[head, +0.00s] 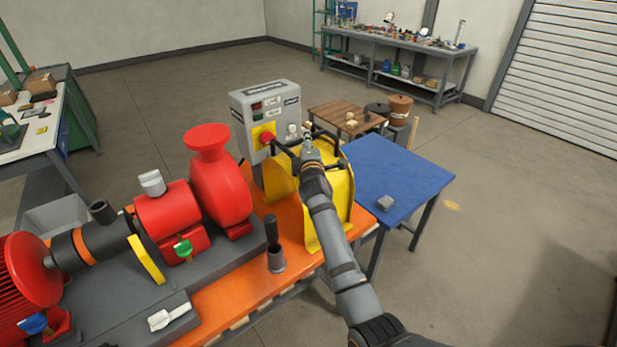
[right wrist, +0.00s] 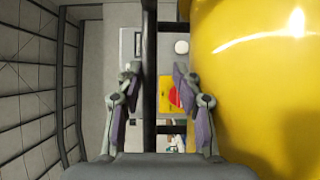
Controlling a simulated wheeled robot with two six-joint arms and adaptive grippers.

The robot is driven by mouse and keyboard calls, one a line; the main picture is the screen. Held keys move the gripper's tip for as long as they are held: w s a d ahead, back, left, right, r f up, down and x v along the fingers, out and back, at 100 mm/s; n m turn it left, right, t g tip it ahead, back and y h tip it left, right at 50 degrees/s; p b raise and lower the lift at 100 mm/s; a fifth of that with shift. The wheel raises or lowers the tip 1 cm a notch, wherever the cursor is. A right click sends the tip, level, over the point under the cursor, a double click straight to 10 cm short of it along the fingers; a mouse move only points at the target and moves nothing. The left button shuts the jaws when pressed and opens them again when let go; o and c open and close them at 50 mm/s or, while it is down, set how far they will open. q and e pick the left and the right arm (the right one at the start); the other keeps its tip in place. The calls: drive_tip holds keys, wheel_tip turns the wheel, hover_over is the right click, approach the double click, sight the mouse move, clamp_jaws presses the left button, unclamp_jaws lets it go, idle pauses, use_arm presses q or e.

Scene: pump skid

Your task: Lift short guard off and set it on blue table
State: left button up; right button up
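The short guard (head: 341,187) is a yellow arched cover with dark bar handles on top. It stands on the orange skid base (head: 230,290), left of the blue table (head: 400,170). My right gripper (head: 309,146) is at the top of the guard. In the right wrist view, its open fingers (right wrist: 156,75) lie on either side of a dark handle bar (right wrist: 149,100), with a visible gap on the right. The guard's yellow shell (right wrist: 255,85) fills the right of that view. My right forearm hides part of the guard in the head view. My left gripper is out of view.
A grey control box (head: 265,112) with a red button stands just behind the guard. A red pump (head: 217,185) is to its left. A small grey block (head: 385,202) lies near the blue table's front edge; most of the tabletop is clear.

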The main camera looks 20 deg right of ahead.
drive_tip(key=shift+s+a+r, duration=0.15)
drive_tip(key=shift+s+a, duration=0.05)
drive_tip(key=shift+s, duration=0.15)
drive_tip(key=shift+s+a+r, duration=0.35)
drive_tip(key=shift+s+r, duration=0.1)
drive_tip(key=shift+s, duration=0.1)
drive_tip(key=shift+c, duration=1)
clamp_jaws()
drive_tip(key=shift+w+d+f, duration=0.1)
drive_tip(key=shift+w+f, duration=0.05)
drive_tip(key=shift+r, duration=0.35)
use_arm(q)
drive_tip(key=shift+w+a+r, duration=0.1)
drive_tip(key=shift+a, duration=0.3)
